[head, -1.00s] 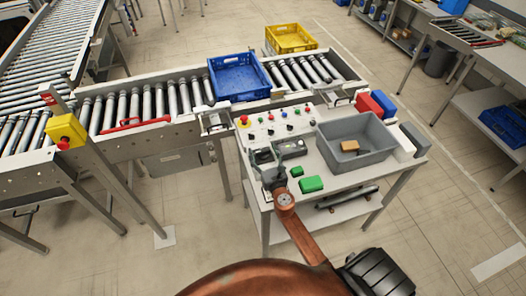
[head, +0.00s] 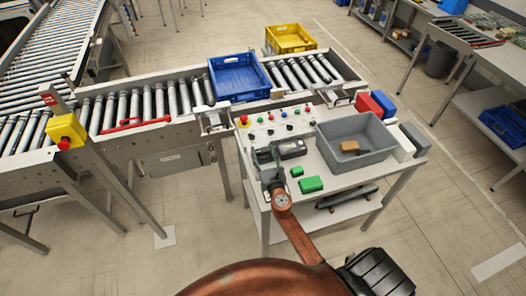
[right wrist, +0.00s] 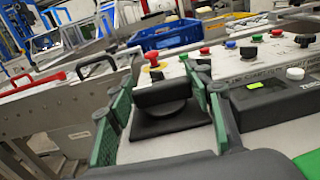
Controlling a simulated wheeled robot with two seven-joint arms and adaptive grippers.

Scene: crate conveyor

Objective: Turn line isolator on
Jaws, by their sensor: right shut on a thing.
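A black rotary switch (right wrist: 165,108), which I take for the line isolator, has a broad handle on a dark square base at the left end of the control panel (head: 280,119). My right gripper (head: 265,157) reaches down to this spot in the head view and mostly hides the switch there. In the right wrist view, the green-padded fingers of my right gripper (right wrist: 160,88) stand on both sides of the handle and are shut on it. The handle lies roughly crosswise in that view. My left gripper is not in view.
A dark device with a small display (head: 291,147) stands close right of the gripper. Green blocks (head: 311,184) and a grey bin (head: 358,160) holding a brown box (head: 349,147) are further right. A blue crate (head: 238,78) sits on the roller conveyor behind. A red emergency button (right wrist: 151,56) is near.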

